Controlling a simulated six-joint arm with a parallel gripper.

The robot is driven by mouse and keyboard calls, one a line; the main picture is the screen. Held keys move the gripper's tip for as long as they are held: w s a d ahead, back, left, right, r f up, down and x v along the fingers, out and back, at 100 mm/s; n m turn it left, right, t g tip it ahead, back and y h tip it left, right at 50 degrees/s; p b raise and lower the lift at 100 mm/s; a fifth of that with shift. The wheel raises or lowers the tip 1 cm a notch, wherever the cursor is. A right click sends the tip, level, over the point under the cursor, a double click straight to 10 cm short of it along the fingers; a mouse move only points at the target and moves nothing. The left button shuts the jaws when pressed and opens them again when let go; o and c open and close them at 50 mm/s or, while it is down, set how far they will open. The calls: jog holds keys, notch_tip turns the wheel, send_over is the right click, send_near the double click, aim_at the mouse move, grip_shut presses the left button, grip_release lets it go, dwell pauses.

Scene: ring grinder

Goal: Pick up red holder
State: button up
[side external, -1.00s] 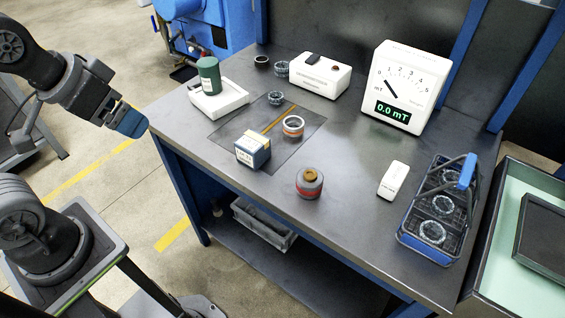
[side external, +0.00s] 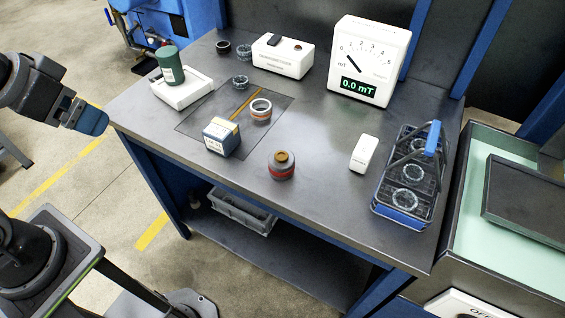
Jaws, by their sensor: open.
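A round, dark grey holder with a red band and a brown top (side external: 282,167) stands upright near the front edge of the workbench, right of a blue-and-white box (side external: 222,137). Which of the two is the red holder is not certain. My gripper (side external: 92,121), with blue fingers, is open and empty, off the bench's left corner and well away from both.
A green-topped canister (side external: 170,66) stands on a white scale (side external: 183,93). A white box (side external: 283,58) and a gauge reading 0.0 mT (side external: 362,60) stand behind. A small white block (side external: 364,154) and a handled basket with rings (side external: 388,214) are at right.

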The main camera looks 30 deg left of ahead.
jog(key=m+t+y, duration=0.3)
jog(key=m+y, duration=0.8)
jog(key=m, duration=1.1)
send_over(281, 162)
jog(key=s+a, duration=0.5)
jog(key=a, duration=0.4)
notch_tip(281, 162, down, 14)
jog(key=r, duration=0.1)
jog(key=d+f+m+t+h, duration=0.1)
jog(key=d+f+m+t, duration=0.1)
jog(key=d+m, duration=0.1)
jog(key=d+f+m+t+h, duration=0.1)
jog(key=d+f+m+t, duration=0.1)
jog(key=d+f+t, duration=0.1)
jog(key=d+f+m+t, duration=0.2)
jog(key=d+f+m, duration=0.1)
jog(key=d, duration=0.2)
jog(key=shift+s+d+f+m+h, duration=0.1)
jog(key=shift+s+d+m+h, duration=0.05)
jog(key=shift+d+m+h, duration=0.2)
jog(key=shift+t+h, duration=0.25)
jog(key=shift+t, duration=0.05)
jog(key=x, duration=0.7)
jog(key=shift+a, duration=0.2)
jog(key=shift+c, duration=0.3)
